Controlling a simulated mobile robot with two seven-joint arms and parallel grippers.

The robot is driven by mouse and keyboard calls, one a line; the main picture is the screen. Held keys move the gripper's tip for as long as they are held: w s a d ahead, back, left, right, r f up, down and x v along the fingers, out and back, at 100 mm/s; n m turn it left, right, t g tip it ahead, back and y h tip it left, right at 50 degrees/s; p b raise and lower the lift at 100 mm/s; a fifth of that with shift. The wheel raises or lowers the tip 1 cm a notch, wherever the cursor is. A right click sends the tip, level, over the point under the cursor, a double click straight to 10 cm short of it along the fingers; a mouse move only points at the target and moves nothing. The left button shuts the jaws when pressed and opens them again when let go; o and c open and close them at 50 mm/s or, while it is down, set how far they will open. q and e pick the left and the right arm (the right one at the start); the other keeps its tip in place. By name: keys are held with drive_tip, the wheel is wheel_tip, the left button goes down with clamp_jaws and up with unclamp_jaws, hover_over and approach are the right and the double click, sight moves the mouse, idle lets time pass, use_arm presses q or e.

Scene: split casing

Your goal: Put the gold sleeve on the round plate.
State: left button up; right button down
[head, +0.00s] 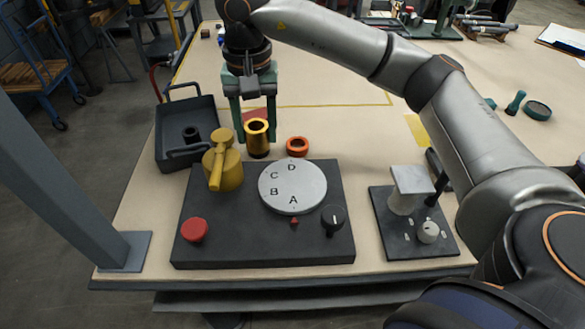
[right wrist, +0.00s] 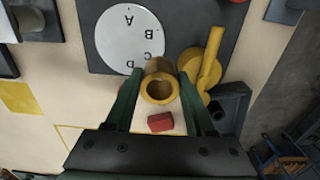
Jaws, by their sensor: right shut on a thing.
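The gold sleeve (head: 257,145) stands upright behind the dark base, its open top facing up. It also shows in the right wrist view (right wrist: 159,86), with its bore visible. My right gripper (head: 256,136) is shut on it, with one green finger on each side. I cannot tell if the sleeve's lower end touches the table. The round plate (head: 292,188) is a pale disc marked A, B, C and D on the dark base (head: 262,243), nearer the camera and right of the sleeve. It is bare and shows in the right wrist view (right wrist: 128,36). My left gripper is not in view.
A yellow clamp-like part (head: 222,168) stands on the base's left back corner. A red button (head: 194,230) and black knob (head: 332,218) sit at its front. An orange ring (head: 297,146) lies right of the sleeve. A dark tray (head: 172,155) is left; a small fixture (head: 410,215) is right.

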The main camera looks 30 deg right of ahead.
drive_tip(key=s+d+f, duration=0.2)
drive_tip(key=d+f, duration=0.1)
drive_tip(key=s+d+f, duration=0.1)
drive_tip(key=f, duration=0.1)
drive_tip(key=shift+s+d+f, duration=0.15)
drive_tip(key=shift+d+f, duration=0.05)
drive_tip(key=shift+f, duration=0.05)
drive_tip(key=shift+s+d+f, duration=0.15)
drive_tip(key=shift+f, duration=0.85)
drive_tip(key=shift+s+d+f, duration=0.15)
drive_tip(key=shift+f, duration=0.85)
drive_tip(key=shift+f, duration=0.1)
drive_tip(key=shift+c, duration=1.3)
unclamp_jaws()
wheel_tip(320, 180, up, 12)
